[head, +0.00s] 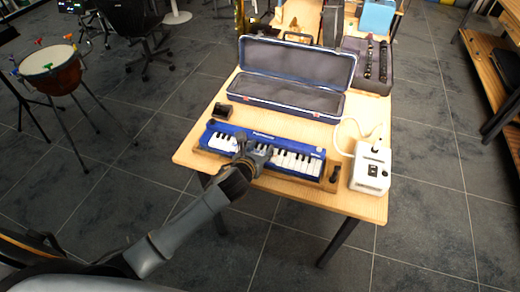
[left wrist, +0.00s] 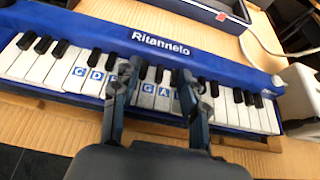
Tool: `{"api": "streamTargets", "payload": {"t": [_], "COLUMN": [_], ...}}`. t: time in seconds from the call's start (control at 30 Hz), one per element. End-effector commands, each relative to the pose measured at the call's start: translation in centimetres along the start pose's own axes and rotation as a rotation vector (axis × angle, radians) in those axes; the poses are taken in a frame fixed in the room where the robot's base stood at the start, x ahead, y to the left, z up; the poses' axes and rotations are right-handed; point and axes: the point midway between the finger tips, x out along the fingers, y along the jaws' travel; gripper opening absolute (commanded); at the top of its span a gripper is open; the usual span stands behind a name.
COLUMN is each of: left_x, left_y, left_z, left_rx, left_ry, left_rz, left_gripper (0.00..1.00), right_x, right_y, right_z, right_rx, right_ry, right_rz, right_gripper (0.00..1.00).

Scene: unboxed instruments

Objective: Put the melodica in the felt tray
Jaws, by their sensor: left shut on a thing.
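The melodica (head: 290,158) is a long blue keyboard with white and black keys, lying near the front edge of the wooden table. In the left wrist view the melodica (left wrist: 220,60) fills the width, with its brand name and lettered key stickers showing. My left gripper (head: 250,152) is over its middle and shut on it; in the left wrist view the fingers (left wrist: 155,85) reach over the keys. A low wooden rim (head: 331,185), seemingly of a tray, shows along the front and right end of the melodica. Its inside is hidden, so I cannot tell if it is felt-lined. My right gripper is not in view.
An open blue case (head: 290,112) with grey lining stands behind the melodica. A white device (head: 371,168) with a cable is at the right. A small black item (head: 221,110) is at the left. A grey box (head: 357,46) with dark instrument parts is behind right.

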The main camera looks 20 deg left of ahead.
Motion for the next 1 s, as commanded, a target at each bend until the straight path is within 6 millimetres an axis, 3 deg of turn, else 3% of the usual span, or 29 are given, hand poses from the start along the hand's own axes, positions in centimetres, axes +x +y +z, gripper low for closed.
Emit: {"api": "streamTargets", "payload": {"t": [0.43, 0.47, 0.57, 1.0], "left_x": [0.35, 0.36, 0.35, -0.48], "left_y": [0.01, 0.04, 0.04, 0.05], "left_z": [-0.29, -0.61, -0.58, -0.38], "left_rx": [0.001, 0.000, 0.000, 0.002], "left_ry": [-0.010, -0.003, -0.003, -0.004], "left_rz": [-0.001, 0.000, 0.000, -0.001], "left_gripper": [0.00, 0.48, 0.66, 0.66], "right_x": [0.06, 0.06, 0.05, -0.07], "right_y": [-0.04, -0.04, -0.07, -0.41], "right_z": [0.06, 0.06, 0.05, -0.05], "right_rx": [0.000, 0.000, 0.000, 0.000], "right_ry": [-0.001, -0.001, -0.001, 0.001], "right_rz": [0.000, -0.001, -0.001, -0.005], "right_gripper": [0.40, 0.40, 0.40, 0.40]}}
